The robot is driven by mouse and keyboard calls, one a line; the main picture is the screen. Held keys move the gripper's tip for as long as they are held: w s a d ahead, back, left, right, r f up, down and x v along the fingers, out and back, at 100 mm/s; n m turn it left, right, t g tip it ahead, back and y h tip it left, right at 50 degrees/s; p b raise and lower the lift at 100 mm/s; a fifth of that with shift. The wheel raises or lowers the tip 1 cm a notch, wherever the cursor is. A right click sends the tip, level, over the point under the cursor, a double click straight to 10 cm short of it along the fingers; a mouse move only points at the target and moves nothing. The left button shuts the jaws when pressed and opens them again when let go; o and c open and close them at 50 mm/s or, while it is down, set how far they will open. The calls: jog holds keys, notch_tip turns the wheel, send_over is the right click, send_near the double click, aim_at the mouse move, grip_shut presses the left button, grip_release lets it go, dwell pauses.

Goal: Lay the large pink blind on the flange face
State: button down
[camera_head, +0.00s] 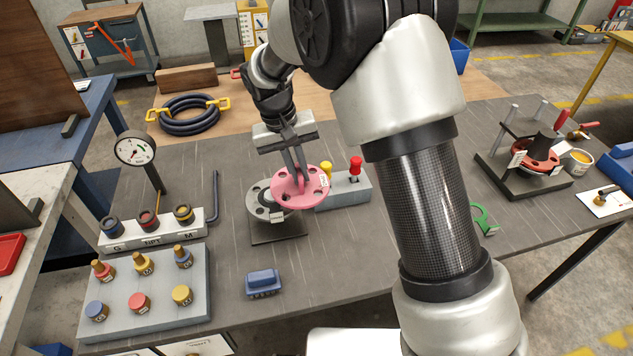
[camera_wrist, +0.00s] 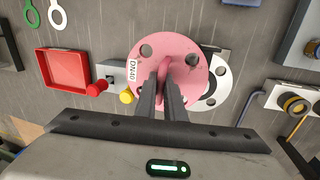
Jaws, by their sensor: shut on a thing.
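My gripper (camera_head: 297,165) is shut on the upright handle of the large pink blind (camera_head: 291,187), a round disc with bolt holes. In the wrist view the pink blind (camera_wrist: 155,53) carries a DN40 label, and the gripper fingers (camera_wrist: 167,88) pinch its handle. The blind is above the grey flange (camera_head: 261,206) and covers part of it. The flange's left part shows in the head view, and its edge (camera_wrist: 216,92) shows at right of the blind in the wrist view. I cannot tell the exact gap between them.
A grey block with a yellow and a red plug (camera_head: 354,184) stands just right of the blind. A blue brush (camera_head: 263,282) lies in front. A plug rack (camera_head: 142,290), a fittings stand (camera_head: 150,232) and a dial gauge (camera_head: 136,150) are left.

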jog(key=w+a+r+p, duration=0.1)
jog(key=a+r, duration=0.1)
jog(key=a, duration=0.5)
jog(key=shift+n, duration=0.3)
jog(key=shift+w+a+f+b, duration=0.1)
jog(key=shift+f+b, duration=0.8)
jog(key=shift+f, duration=0.45)
jog(key=shift+a+f+b, duration=0.1)
jog(key=shift+f+b, duration=0.75)
jog(key=shift+f, duration=0.5)
jog(key=shift+f+b, duration=0.4)
jog(key=shift+f, duration=0.2)
